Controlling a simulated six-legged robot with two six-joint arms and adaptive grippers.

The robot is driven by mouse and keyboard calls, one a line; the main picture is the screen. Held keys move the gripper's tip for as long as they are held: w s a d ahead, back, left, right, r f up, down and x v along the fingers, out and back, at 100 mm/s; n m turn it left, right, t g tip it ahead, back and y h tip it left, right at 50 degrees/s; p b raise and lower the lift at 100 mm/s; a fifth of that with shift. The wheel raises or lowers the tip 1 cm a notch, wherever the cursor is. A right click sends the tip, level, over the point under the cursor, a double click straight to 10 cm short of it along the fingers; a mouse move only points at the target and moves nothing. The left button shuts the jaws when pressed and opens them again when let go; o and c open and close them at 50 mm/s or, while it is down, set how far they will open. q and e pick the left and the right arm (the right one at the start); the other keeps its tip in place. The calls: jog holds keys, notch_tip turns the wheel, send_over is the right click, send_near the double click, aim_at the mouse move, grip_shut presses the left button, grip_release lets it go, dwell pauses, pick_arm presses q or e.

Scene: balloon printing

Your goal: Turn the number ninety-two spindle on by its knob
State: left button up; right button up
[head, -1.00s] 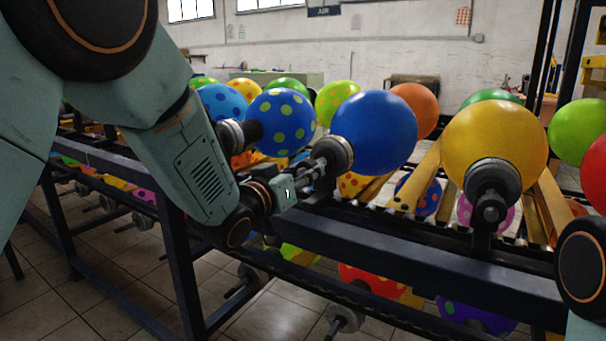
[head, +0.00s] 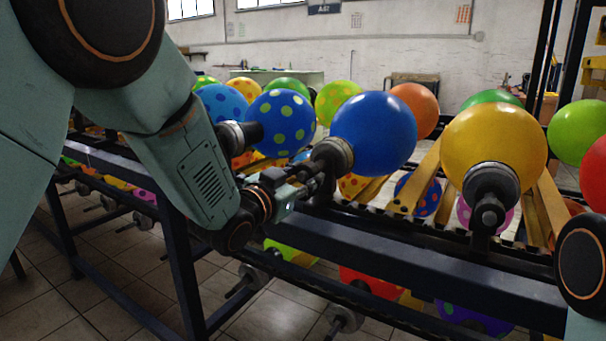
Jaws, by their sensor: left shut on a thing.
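A plain blue balloon (head: 374,133) sits on a dark spindle (head: 336,154) at the rail in the middle of the head view. My left gripper (head: 316,178) is at the near end of this spindle and is shut on its knob. The fingers mostly hide the knob. I cannot read a number on the spindle. My right gripper is out of view.
A yellow balloon (head: 494,144) on its own spindle (head: 490,194) stands to the right. A blue balloon with green dots (head: 282,123) is to the left. The dark rail (head: 420,254) runs along the front. More balloons fill the rack behind and below.

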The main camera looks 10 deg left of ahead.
pick_arm(q)
jog(key=m, duration=0.6)
jog(key=shift+m, duration=0.3)
jog(key=m+b, duration=0.1)
jog(key=m, duration=0.5)
dwell(0.4)
jog(key=o, duration=1.1)
jog(key=shift+o, duration=0.2)
jog(key=shift+s+a, duration=0.1)
jog(key=v, duration=1.1)
jog(key=shift+s+a, duration=0.15)
jog(key=shift+s, duration=0.25)
